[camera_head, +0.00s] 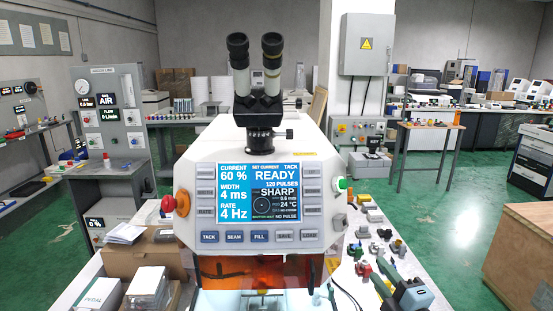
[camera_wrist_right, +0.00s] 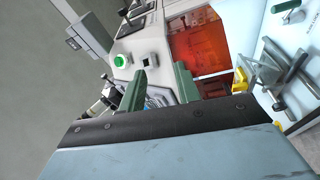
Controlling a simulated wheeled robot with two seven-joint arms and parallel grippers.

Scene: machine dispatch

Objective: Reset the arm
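My right gripper (camera_head: 382,275) is low at the right of the head view, over the bench beside the machine. Its two green fingers also show in the right wrist view (camera_wrist_right: 161,78), apart with a gap between them and nothing held there. The machine (camera_head: 262,190) stands in the middle, with a binocular eyepiece on top and a lit screen (camera_head: 259,192) reading READY and SHARP. A green button (camera_head: 341,184) is on its right side and also shows in the right wrist view (camera_wrist_right: 121,61). My left gripper is not in view.
Several small fittings lie on the white bench (camera_head: 372,208) close around my right gripper. An orange window (camera_wrist_right: 200,60) is at the machine's front. Boxes (camera_head: 148,285) stand at the left. A wooden table (camera_head: 430,127) stands behind. Green floor is free at the right.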

